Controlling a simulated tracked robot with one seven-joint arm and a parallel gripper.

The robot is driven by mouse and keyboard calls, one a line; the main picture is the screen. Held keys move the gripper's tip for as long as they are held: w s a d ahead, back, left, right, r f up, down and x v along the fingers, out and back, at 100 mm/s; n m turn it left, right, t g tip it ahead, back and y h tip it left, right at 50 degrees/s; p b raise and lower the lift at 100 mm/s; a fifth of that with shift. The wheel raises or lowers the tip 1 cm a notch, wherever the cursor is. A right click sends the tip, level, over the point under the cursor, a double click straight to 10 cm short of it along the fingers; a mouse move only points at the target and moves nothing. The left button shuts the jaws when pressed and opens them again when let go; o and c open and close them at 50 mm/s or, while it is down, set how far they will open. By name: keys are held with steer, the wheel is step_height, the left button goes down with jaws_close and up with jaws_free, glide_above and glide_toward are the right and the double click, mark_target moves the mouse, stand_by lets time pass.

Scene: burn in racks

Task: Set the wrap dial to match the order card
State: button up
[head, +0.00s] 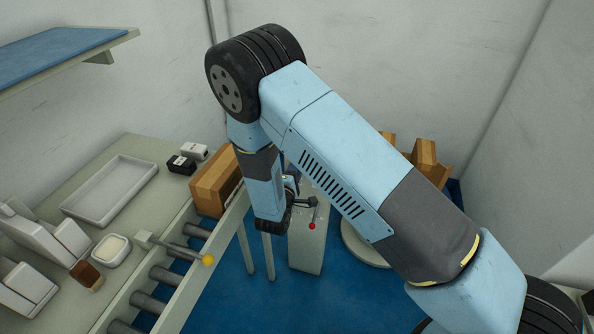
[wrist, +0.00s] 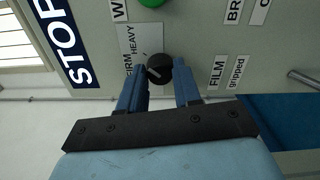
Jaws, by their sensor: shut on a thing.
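In the wrist view the black wrap dial (wrist: 159,68) sits on a grey panel with a pale mark on its face, toward the left side. My gripper (wrist: 161,76) has its two blue fingers on either side of the dial, shut on it. A white scale plate (wrist: 128,40) beside the dial reads "FIRM" and "HEAVY"; part of it is hidden by the finger and dial. I cannot make out an order card.
In the wrist view a green button (wrist: 152,2), a STOP label (wrist: 62,40) and a FILM label (wrist: 217,72) are near the dial.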

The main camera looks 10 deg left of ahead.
steer(key=shift+d+f, duration=0.15)
steer(key=shift+d, duration=0.05)
steer(key=o, duration=1)
steer(key=shift+a, duration=0.1)
steer(key=shift+o, duration=0.2)
steer(key=s+a, duration=0.1)
steer(key=s, duration=1.2)
steer(key=shift+s, duration=0.35)
